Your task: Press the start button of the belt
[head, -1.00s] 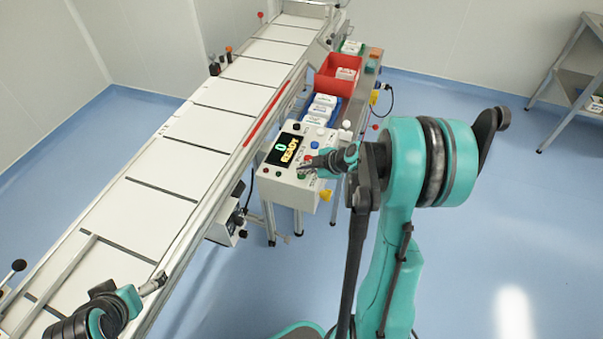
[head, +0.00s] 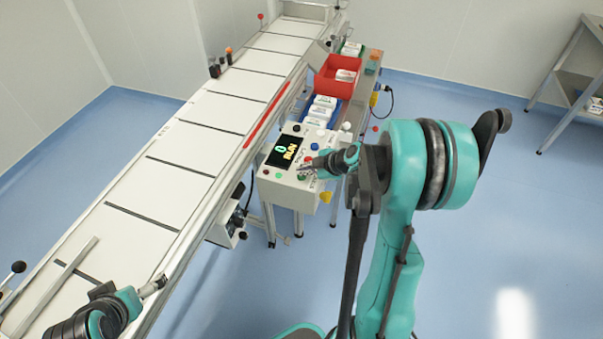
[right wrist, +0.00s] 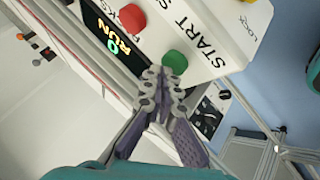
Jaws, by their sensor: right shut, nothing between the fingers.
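The white control box (head: 270,185) stands beside the belt (head: 165,190), and its display (head: 284,150) reads "0 RUN". The green button (right wrist: 175,62) sits next to the START label (right wrist: 205,40); it also shows on the box in the head view (head: 302,177). My right gripper (right wrist: 165,72) is shut and empty, its fingertips at the green button's edge; I cannot tell whether they touch it. The right gripper also shows over the box in the head view (head: 305,167). My left gripper (head: 155,286) is over the belt's near end, and its jaw state is unclear.
A red button (right wrist: 132,18) sits near the green one. Behind the box are a blue tray (head: 334,118) with white packs and a red bin (head: 326,82). A grey shelf (head: 560,75) stands at the right. The blue floor between is clear.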

